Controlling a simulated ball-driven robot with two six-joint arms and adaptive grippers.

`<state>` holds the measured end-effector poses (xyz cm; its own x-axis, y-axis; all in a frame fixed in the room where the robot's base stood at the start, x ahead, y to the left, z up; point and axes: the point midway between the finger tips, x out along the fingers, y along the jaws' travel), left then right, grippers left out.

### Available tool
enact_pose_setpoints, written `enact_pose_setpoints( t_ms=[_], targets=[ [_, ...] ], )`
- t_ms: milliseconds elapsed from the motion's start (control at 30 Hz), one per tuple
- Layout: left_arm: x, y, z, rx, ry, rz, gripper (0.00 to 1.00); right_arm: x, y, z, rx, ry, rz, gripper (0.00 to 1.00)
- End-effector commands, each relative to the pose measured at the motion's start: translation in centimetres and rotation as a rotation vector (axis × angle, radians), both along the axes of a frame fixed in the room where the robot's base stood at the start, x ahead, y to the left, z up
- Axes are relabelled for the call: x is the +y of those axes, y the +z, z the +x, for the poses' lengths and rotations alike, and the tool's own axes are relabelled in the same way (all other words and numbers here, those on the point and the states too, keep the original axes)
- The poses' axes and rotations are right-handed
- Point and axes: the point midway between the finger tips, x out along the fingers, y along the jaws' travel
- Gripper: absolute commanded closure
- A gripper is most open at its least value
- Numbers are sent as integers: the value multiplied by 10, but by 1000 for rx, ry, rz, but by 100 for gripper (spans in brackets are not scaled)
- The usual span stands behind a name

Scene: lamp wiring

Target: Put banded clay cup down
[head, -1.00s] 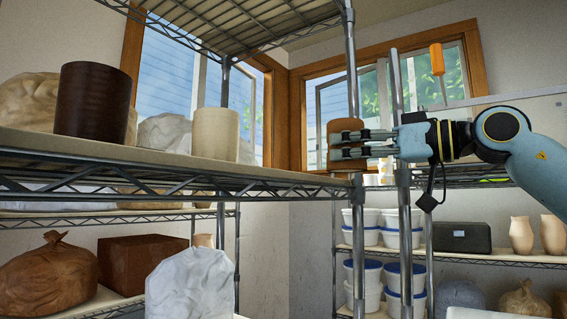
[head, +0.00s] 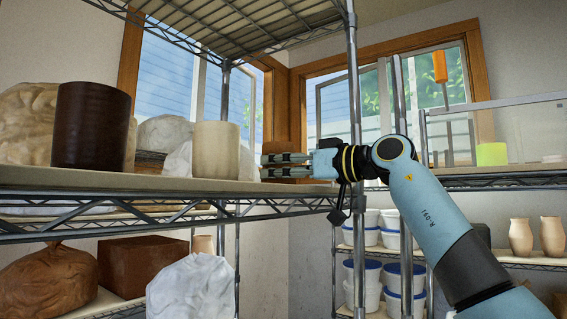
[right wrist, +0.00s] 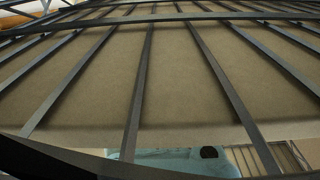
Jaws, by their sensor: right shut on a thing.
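My right gripper (head: 264,165) reaches in from the right at the level of the upper left shelf board (head: 140,180), its fingers pointing left. It is shut on the brown clay cup, which is hard to make out now against the brown window frame behind the fingers. The fingertips are just right of a cream cylinder (head: 215,150) on that shelf. A dark brown cylinder (head: 90,125) stands further left. The right wrist view shows no cup or fingers clearly. My left gripper is not in view.
A metal rack post (head: 355,100) stands near my right wrist, and a wire shelf (head: 235,25) hangs above. Wrapped lumps (head: 25,120) stand on the left. Slats and a board (right wrist: 180,80) fill the right wrist view. Lidded tubs (head: 390,230) stand lower behind.

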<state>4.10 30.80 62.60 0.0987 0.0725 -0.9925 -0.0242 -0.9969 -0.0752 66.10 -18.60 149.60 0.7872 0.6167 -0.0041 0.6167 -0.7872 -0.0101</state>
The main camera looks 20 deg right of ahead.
Motion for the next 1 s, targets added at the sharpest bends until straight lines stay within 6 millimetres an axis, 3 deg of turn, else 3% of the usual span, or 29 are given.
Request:
enact_pose_setpoints(
  t_ms=[267,300,467,800,1000],
  targets=[
    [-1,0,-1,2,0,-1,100,0,-1,0,-3,0,1,81],
    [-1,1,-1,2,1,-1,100,-1,-2,0,-2,0,0,38],
    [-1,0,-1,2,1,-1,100,-1,-2,0,-2,0,0,17],
    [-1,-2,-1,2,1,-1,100,-1,0,-1,-2,0,0,16],
    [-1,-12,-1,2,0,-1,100,-21,-4,-25,-3,-3,-5,16]
  ],
)
